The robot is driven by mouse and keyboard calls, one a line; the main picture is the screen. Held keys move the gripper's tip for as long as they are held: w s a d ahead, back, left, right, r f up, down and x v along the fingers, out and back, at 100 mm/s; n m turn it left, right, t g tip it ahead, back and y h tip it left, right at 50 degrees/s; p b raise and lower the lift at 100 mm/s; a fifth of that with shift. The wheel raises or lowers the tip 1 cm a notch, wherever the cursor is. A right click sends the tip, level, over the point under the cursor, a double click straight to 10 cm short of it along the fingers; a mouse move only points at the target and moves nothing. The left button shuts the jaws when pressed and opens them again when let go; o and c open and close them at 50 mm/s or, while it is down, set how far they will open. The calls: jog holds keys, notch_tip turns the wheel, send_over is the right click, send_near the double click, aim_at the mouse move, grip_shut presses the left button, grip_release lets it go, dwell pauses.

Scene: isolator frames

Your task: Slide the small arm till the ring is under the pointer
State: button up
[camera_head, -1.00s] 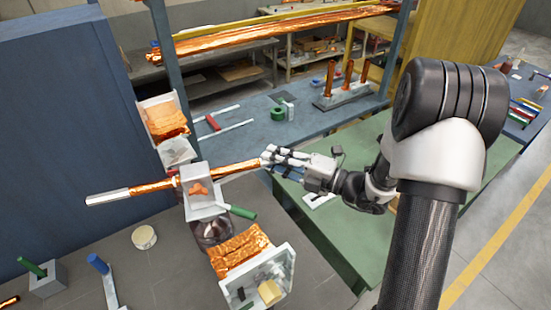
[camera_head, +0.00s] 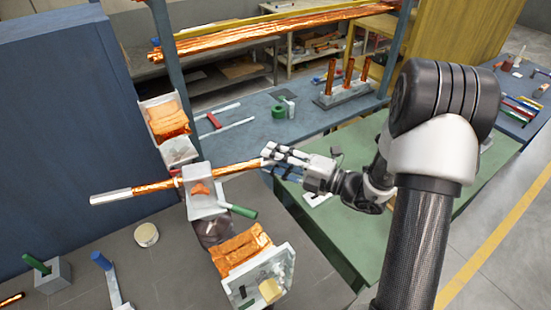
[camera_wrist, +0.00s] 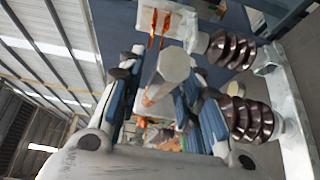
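The small arm is a copper rod (camera_head: 235,168) with a pale left end (camera_head: 110,196). It runs through a white block (camera_head: 202,203) with an orange piece on its face. A dark band, possibly the ring, shows on the rod just left of the block; I cannot clearly make out the pointer. My gripper (camera_head: 272,157) is at the rod's right end. In the wrist view the rod's pale end cap (camera_wrist: 174,65) lies between or just beyond the blue-and-grey fingers (camera_wrist: 165,95). Whether the fingers touch the rod is not clear.
A green handle (camera_head: 243,212) sticks out beside the block. Copper-strip contacts stand above (camera_head: 168,120) and below (camera_head: 240,248) it. Dark ribbed insulators (camera_wrist: 232,48) show in the wrist view. A blue bench (camera_head: 240,140) with parts lies behind, and a green table (camera_head: 330,240) to the right.

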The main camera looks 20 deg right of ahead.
jog(key=shift+d, duration=0.1)
jog(key=v, duration=1.2)
